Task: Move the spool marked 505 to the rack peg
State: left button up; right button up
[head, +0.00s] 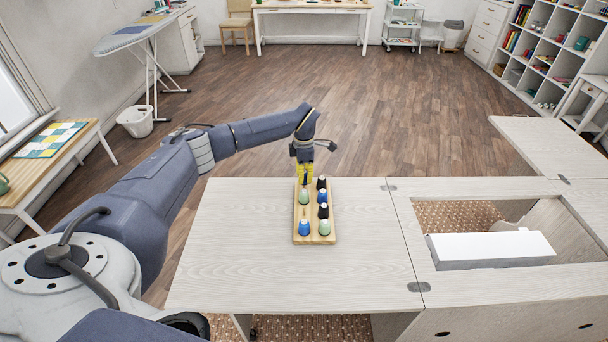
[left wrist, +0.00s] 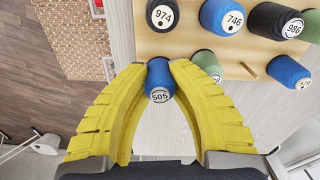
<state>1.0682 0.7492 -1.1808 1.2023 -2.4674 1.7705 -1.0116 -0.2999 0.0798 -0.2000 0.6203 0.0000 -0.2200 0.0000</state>
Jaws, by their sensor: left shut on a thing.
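My left gripper (head: 304,178) has yellow fingers and hangs over the far end of the wooden rack (head: 315,241) in the head view. In the left wrist view its fingers (left wrist: 160,85) are shut on a blue spool (left wrist: 160,82) whose white label reads 505. That spool is hidden behind the fingers in the head view. A bare wooden peg (left wrist: 249,72) stands on the rack (left wrist: 150,45), between a green spool (left wrist: 208,65) and a blue spool (left wrist: 288,72). My right gripper is not in view.
The rack also bears spools labelled 974 (left wrist: 162,15), 746 (left wrist: 222,17) and 986 (left wrist: 276,21). The pale tabletop (head: 240,250) is clear around the rack. To the right is a cabinet opening with a white block (head: 490,248) in it.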

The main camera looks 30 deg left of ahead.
pick_arm(q)
jog(key=shift+f, duration=0.65)
jog(key=o, duration=0.9)
notch_tip(320, 180, up, 12)
dwell(0.4)
